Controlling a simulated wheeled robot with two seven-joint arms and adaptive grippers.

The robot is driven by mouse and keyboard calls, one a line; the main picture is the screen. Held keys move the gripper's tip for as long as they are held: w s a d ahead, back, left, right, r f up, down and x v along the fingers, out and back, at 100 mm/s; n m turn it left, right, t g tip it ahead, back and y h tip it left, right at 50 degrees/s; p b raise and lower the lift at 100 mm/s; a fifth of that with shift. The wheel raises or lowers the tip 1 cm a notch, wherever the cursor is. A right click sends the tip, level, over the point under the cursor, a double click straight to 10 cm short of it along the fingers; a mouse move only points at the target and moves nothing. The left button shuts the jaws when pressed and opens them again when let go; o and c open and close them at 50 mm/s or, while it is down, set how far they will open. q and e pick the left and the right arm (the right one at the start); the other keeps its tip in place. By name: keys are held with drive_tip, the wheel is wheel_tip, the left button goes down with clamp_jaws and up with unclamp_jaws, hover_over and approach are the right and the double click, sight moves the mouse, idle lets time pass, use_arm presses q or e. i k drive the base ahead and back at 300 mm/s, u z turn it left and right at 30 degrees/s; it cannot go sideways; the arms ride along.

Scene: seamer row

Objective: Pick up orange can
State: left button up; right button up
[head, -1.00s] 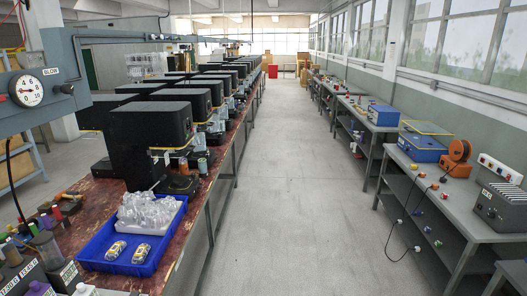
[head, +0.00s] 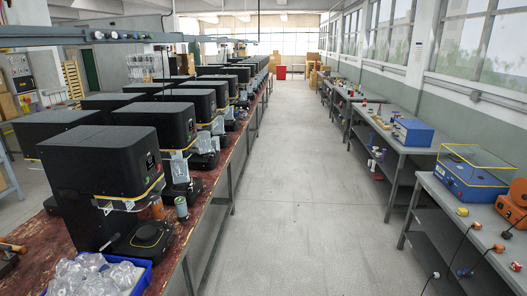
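An orange can (head: 157,210) stands on the left workbench in the head view, beside the nearest black seamer machine (head: 105,170). It is small and partly hidden, close to the machine's front. A grey-green can (head: 181,208) stands just right of it, near the bench's aisle edge. Neither of my grippers is in view.
The long red-brown left bench (head: 198,203) carries a row of black seamers. A blue tray (head: 137,288) of clear plastic pieces is at the near left. Grey tables (head: 432,190) with blue boxes line the right wall. The aisle floor (head: 285,190) between is clear.

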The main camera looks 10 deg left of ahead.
sight(157, 206)
drive_tip(key=i, duration=2.3)
drive_tip(key=u, duration=2.45)
drive_tip(key=i, duration=1)
drive_tip(key=u, duration=0.1)
